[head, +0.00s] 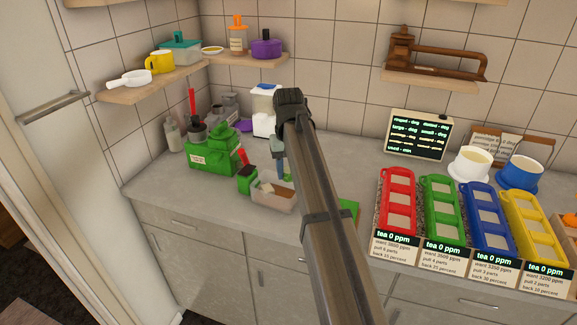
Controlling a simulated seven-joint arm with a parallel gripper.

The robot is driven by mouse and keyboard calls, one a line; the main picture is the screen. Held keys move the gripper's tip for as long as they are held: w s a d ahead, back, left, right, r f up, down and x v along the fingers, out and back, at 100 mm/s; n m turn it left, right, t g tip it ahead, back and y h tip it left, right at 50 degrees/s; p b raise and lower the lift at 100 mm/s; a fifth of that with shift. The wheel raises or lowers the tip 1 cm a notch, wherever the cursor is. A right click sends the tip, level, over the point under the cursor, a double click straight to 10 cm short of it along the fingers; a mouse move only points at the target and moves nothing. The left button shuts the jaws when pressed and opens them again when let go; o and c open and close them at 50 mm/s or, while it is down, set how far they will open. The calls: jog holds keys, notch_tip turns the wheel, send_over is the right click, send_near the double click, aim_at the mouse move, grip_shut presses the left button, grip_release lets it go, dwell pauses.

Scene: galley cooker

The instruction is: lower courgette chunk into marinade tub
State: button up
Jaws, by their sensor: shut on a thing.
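A pale translucent tub (287,203) with brownish contents sits on the counter near its front edge, left of my arm; I take it for the marinade tub. My gripper (282,172) shows only in part, as a grey-blue piece low behind my arm. It points down just above or over the back of the tub; the exact gap cannot be told. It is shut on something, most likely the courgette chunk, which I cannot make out. My arm hides the right side of the gripper.
A small green-and-black item (247,183) stands against the tub's left. A green caddy (211,154) is further left. A white container (264,122) stands behind. Red, green, blue and yellow trays (396,200) fill the right.

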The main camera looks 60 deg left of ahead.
aim_at(289, 178)
jog(key=shift+f, duration=1.75)
jog(key=shift+d+f, duration=0.1)
jog(key=o, duration=1.1)
jog(key=shift+w+r, duration=0.1)
jog(key=shift+r, duration=0.2)
jog(key=r, duration=1.3)
jog(key=shift+s+r, duration=0.2)
jog(key=shift+r, duration=0.15)
